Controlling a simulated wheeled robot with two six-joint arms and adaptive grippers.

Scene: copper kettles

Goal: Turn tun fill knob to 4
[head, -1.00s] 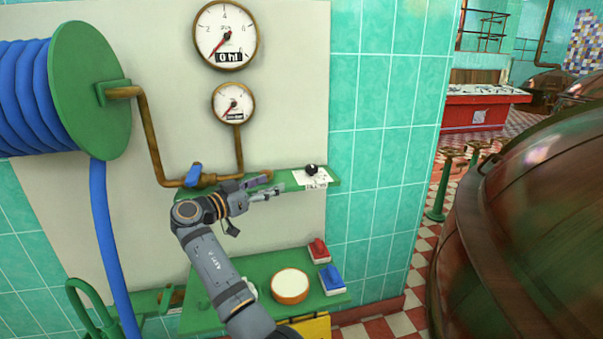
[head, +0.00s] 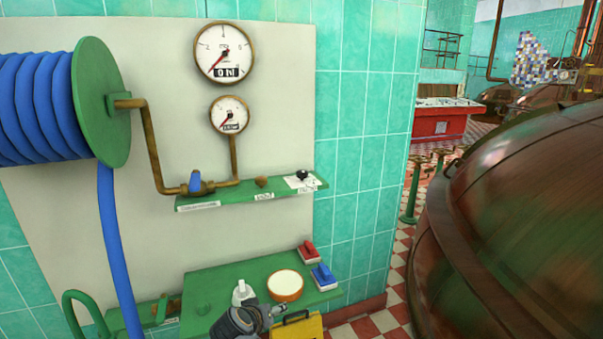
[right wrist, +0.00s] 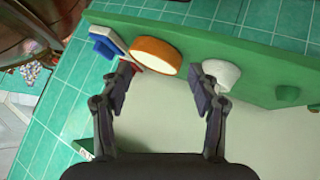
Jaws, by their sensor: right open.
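A narrow green shelf (head: 225,200) on the wall carries a blue-handled valve (head: 195,182), a small brown knob (head: 262,182) and a black knob (head: 302,175) on a white card (head: 310,184). Labels sit along its front edge, too small to read, so I cannot tell which control is the tun fill knob or its setting. My right gripper (head: 268,312) is low in the head view, below and apart from that shelf. In the right wrist view its two fingers (right wrist: 160,85) are spread with nothing between them. My left gripper is not in view.
The lower green shelf (head: 215,288) holds a white bottle-like object (head: 243,292), an orange-rimmed round dish (head: 285,286), a red switch (head: 308,250) and a blue switch (head: 323,277). Two gauges (head: 223,51) hang above. A large copper kettle (head: 520,220) stands right.

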